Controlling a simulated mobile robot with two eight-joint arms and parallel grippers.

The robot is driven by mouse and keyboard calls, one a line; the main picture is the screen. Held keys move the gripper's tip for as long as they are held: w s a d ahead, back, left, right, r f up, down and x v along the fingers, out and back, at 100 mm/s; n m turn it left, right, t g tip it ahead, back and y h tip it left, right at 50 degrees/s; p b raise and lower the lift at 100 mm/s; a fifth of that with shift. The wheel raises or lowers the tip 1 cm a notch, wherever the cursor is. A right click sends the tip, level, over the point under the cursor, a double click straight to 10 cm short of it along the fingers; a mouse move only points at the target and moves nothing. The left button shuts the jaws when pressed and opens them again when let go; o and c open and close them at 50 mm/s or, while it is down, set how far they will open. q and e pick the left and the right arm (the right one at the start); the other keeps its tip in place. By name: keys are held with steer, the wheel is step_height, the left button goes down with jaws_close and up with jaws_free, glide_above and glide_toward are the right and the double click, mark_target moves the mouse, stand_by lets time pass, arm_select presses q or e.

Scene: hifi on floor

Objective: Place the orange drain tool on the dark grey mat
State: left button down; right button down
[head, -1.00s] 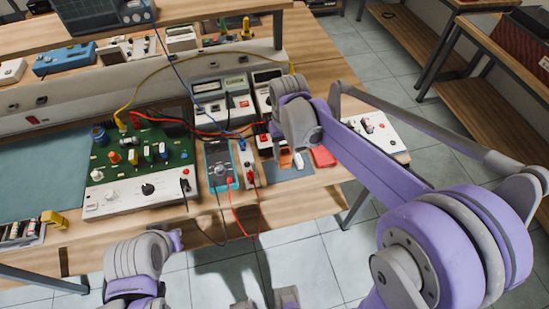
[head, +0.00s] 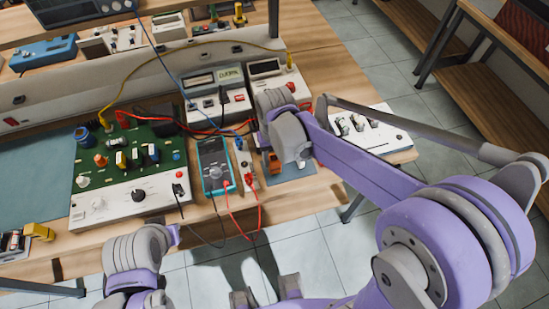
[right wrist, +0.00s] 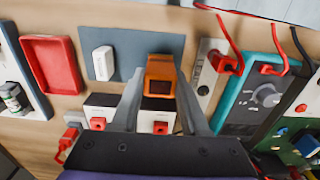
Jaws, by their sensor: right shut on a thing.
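The orange drain tool (right wrist: 160,76) is a small block with a dark face, clasped between the two grey fingers of my right gripper (right wrist: 161,95) in the right wrist view. It overlaps the right edge of the dark grey mat (right wrist: 132,48); I cannot tell whether it touches. A white object (right wrist: 103,62) lies on the mat. In the head view the mat (head: 295,172) lies near the bench's front edge, and a bit of the orange tool (head: 274,163) shows beside my right wrist. Its fingers are hidden there.
A teal multimeter (head: 215,168) and a narrow white socket strip (right wrist: 208,72) stand close beside the mat. A red tray (right wrist: 50,65) lies on its other side. Red leads (right wrist: 228,45) run nearby. White power-supply units (head: 218,95) stand behind.

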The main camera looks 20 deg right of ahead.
mark_target(275, 158)
steer(key=shift+f, duration=0.25)
steer(key=shift+f, duration=0.15)
steer(key=shift+c, duration=2)
jaws_free()
steer(key=shift+r, duration=0.55)
step_height(275, 158, up, 11)
steer(key=p, duration=0.1)
steer(key=s+d+f+t, duration=0.2)
steer(key=s+d+f, duration=0.1)
steer(key=s, duration=0.4)
steer(key=s+d+f+t, duration=0.3)
steer(key=s+f, duration=0.1)
steer(key=s, duration=0.2)
steer(key=shift+s+d+t, duration=0.3)
steer(key=shift+s, duration=0.05)
